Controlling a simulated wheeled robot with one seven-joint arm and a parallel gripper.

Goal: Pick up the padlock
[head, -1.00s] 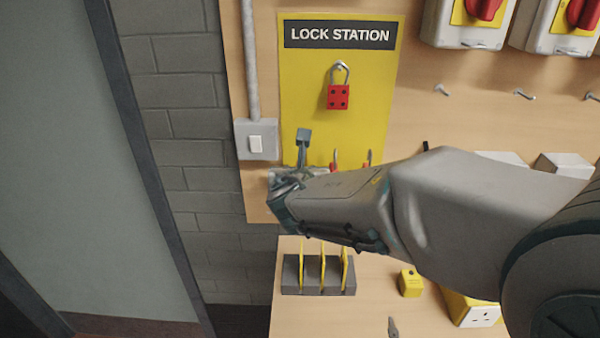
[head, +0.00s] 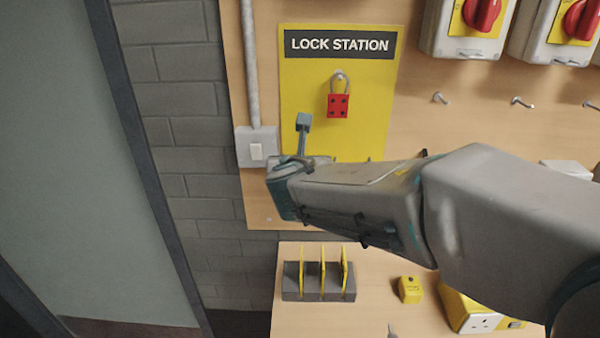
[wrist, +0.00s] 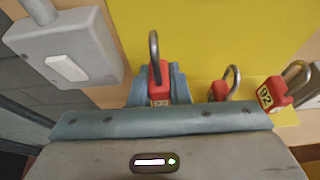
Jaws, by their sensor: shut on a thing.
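A red padlock (wrist: 158,82) with a dark metal shackle stands upright between the blue-grey fingers of my gripper (wrist: 160,90) in the wrist view. The gripper is shut on its body, with the shackle rising above the fingers. Whether the padlock is clear of its support cannot be told. In the head view my gripper (head: 303,124) is in front of the lower left of the yellow lock station board (head: 300,80), and my arm hides the padlock. Two more red padlocks, one (wrist: 221,90) and one marked 92 (wrist: 271,93), are to its right in the wrist view.
A light switch (head: 256,150) with conduit is close on the left. Below, a grey rack (head: 318,288) holds yellow cards on the bench (head: 375,322). Several bare pegs (head: 440,98) are at right.

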